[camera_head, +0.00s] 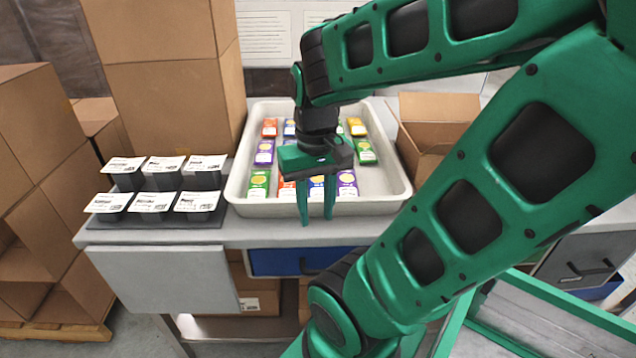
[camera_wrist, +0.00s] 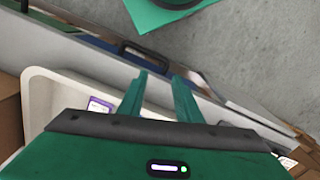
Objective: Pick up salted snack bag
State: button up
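Several small coloured snack bags lie in rows in a white tray (camera_head: 236,192) on the bench.
Black containers with white labels (camera_head: 153,202) stand on a dark mat left of the tray. Tall cardboard boxes (camera_head: 165,80) stand behind them. An open cardboard box (camera_head: 435,125) is right of the tray. A blue drawer (camera_head: 290,262) is below the bench top.

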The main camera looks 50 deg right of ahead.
jog(key=shift+a, duration=0.15)
jog(key=shift+o, duration=0.9)
jog(key=o, duration=0.5)
jog(key=shift+s+d+r, duration=0.1)
jog(key=shift+d+r, duration=0.3)
jog(key=shift+r, duration=0.25)
jog(key=shift+c, duration=0.2)
jog(key=shift+m, duration=0.8)
jog(key=w+d, duration=0.2)
jog(key=w+d+r, duration=0.1)
jog(key=w+d, duration=0.3)
jog(key=d, duration=0.1)
jog(key=shift+w+r, duration=0.15)
jog(key=shift+r, duration=0.2)
jog(key=w+d+m, duration=0.1)
jog(key=w+d, duration=0.5)
jog(key=d, duration=0.3)
send_over(317, 178)
jog(key=s, duration=0.1)
jog(key=f, duration=0.5)
jog(key=shift+a+f, duration=0.25)
jog(key=shift+f, duration=0.05)
jog(key=f, duration=0.4)
jog(key=shift+w+d, duration=0.2)
jog(key=shift+w, duration=0.15)
jog(key=shift+f, duration=0.6)
